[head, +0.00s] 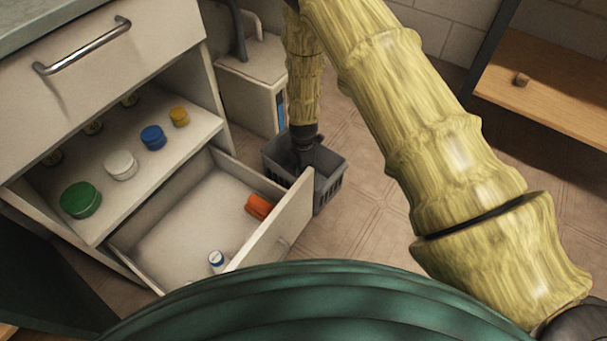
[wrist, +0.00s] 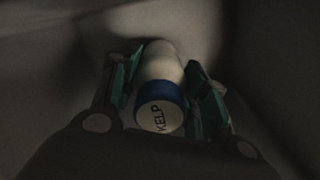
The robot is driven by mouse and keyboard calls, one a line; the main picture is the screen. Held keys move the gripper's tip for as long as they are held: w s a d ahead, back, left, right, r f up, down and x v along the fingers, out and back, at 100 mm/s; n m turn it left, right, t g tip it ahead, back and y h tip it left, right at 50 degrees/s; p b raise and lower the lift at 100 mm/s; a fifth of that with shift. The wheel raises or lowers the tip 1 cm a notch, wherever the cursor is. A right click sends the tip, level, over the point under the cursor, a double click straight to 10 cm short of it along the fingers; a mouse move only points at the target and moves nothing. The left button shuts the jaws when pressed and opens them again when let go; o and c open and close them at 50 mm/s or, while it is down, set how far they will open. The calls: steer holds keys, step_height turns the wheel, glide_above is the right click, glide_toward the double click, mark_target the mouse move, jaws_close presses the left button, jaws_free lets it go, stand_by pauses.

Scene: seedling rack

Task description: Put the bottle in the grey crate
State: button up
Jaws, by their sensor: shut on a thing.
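The bottle (wrist: 158,70) shows in the wrist view, pale with a blue-rimmed cap whose white top reads KELP. My gripper (wrist: 162,78) is shut on it, one green-padded finger on each side. In the head view my gripper (head: 302,146) reaches down into the grey crate (head: 329,184) on the floor, and the bottle is hidden there. Dark walls surround the bottle in the wrist view. Whether the bottle touches the crate floor I cannot tell.
An open drawer (head: 282,232) left of the crate holds a small white bottle (head: 216,261) and an orange item (head: 259,206). Several jars, including a green-lidded one (head: 80,199), stand on the shelf above. A pale box (head: 250,90) stands behind the crate. Floor to the right is clear.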

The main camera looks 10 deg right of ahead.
steer(key=shift+f, duration=0.3)
steer(key=shift+f, duration=0.1)
steer(key=o, duration=1.2)
steer(key=shift+c, duration=0.2)
step_height(320, 180, up, 12)
steer(key=p, duration=0.6)
steer(key=shift+p, duration=0.35)
